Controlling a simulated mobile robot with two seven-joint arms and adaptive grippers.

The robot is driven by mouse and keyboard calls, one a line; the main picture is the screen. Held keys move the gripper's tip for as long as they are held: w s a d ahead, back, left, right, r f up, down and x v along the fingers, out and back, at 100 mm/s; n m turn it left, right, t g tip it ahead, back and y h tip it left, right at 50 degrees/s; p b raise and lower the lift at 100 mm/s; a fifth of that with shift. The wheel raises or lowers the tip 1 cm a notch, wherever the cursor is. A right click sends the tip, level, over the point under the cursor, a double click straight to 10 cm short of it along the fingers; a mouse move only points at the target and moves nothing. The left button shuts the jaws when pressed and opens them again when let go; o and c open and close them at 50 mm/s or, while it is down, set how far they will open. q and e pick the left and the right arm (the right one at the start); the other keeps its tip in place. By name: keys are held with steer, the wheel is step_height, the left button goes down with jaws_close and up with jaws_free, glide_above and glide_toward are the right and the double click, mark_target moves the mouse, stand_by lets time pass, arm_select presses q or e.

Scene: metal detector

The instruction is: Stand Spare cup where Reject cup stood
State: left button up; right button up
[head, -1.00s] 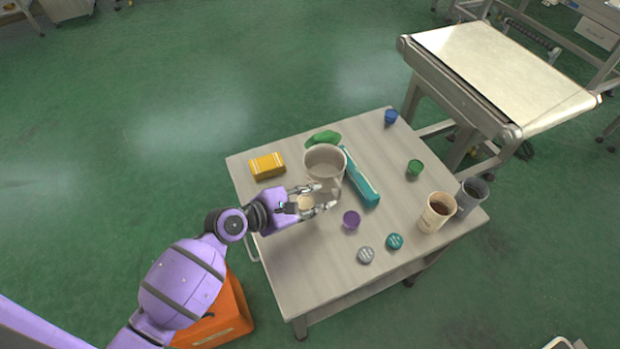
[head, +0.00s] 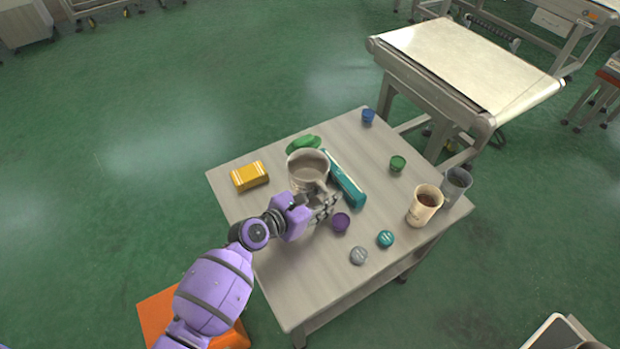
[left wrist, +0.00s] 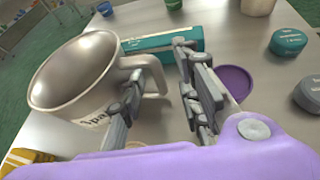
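The Spare cup (head: 307,167) is a large beige mug upright on the table, with the letters "Spa" partly showing in the left wrist view (left wrist: 85,85). Its handle faces my left gripper (head: 328,206). The gripper's fingers (left wrist: 165,95) are apart, one on each side of the handle, and do not look closed on it. A cream cup with brown contents (head: 424,207) and a grey cup (head: 458,183) stand at the table's right edge; I cannot tell whether either is the Reject cup. My right gripper is not in view.
A teal box (head: 345,180) and green item (head: 303,144) lie close to the mug. A yellow box (head: 250,176), purple cup (head: 341,222), teal lid (head: 385,239), grey lid (head: 358,256), green cup (head: 397,163) and blue cup (head: 368,116) are around. The table's near left is clear.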

arm_select(q)
jaws_close()
steer(key=shift+r, duration=0.15)
stand_by(0.4)
